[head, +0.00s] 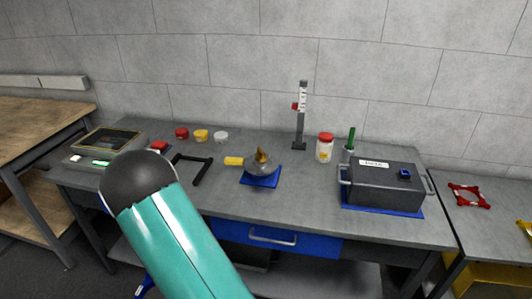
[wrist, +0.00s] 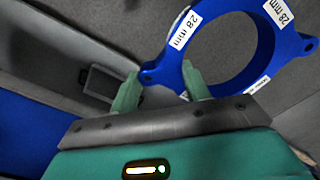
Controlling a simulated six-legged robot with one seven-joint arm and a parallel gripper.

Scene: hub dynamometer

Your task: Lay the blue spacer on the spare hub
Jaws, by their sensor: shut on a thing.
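My gripper (wrist: 162,88) is shut on the rim of the blue spacer (wrist: 265,45), a flat ring with white "28 mm" labels and a small holed lug at its left. Its ring lies beyond the fingertips in the wrist view, with the top cut off by the frame. In the head view my arm hides the gripper; a small blue piece (head: 144,288) at the bottom edge looks like part of the spacer. I cannot clearly identify the spare hub. A grey rounded part with a brassy top and yellow handle (head: 260,164) sits on a blue mat.
The grey bench (head: 300,205) also holds a dark lidded case (head: 385,188), a red-capped jar (head: 325,148), an upright gauge (head: 301,115), a black angled bracket (head: 196,171) and small coloured pots. A red ring (head: 468,195) lies on the right-hand table. A blue drawer (head: 272,237) is below.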

